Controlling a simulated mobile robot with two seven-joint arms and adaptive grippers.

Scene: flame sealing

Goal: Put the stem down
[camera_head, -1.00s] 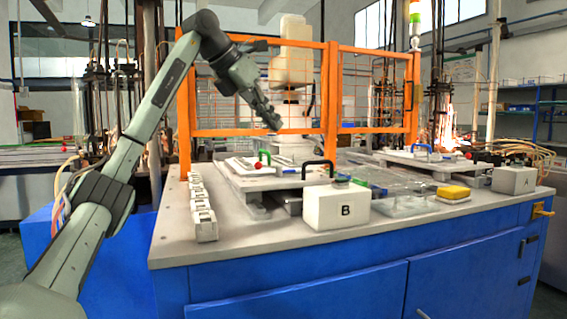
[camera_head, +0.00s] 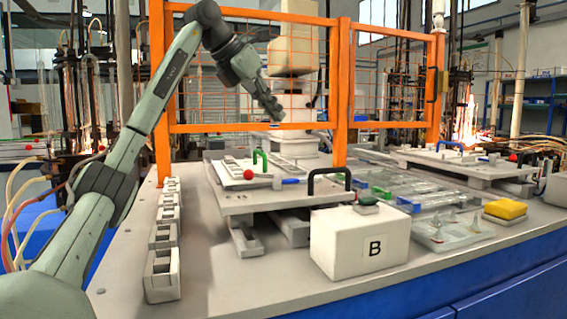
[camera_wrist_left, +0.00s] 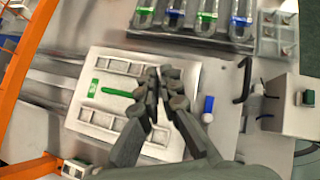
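My left gripper (camera_head: 275,118) hangs above the fixture plate at the left of the bench, pointing down. In the left wrist view its dark fingertips (camera_wrist_left: 159,76) are close together. I cannot make out a stem between them; anything held there is too small or hidden by the fingers. Below is a white fixture plate (camera_wrist_left: 92,63) with slotted rails and a green bar (camera_wrist_left: 118,93). In the head view this plate (camera_head: 228,184) has a green clamp handle (camera_head: 261,158) and a red ball knob (camera_head: 248,174). My right gripper is not in view.
White box B (camera_head: 335,240), with a black handle (camera_head: 330,172) behind it, stands at the front. A row of pale blocks (camera_head: 163,262) lines the left edge. Clear trays (camera_head: 440,232) and a yellow sponge (camera_head: 505,208) lie right. An orange fence post (camera_head: 340,90) stands behind.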

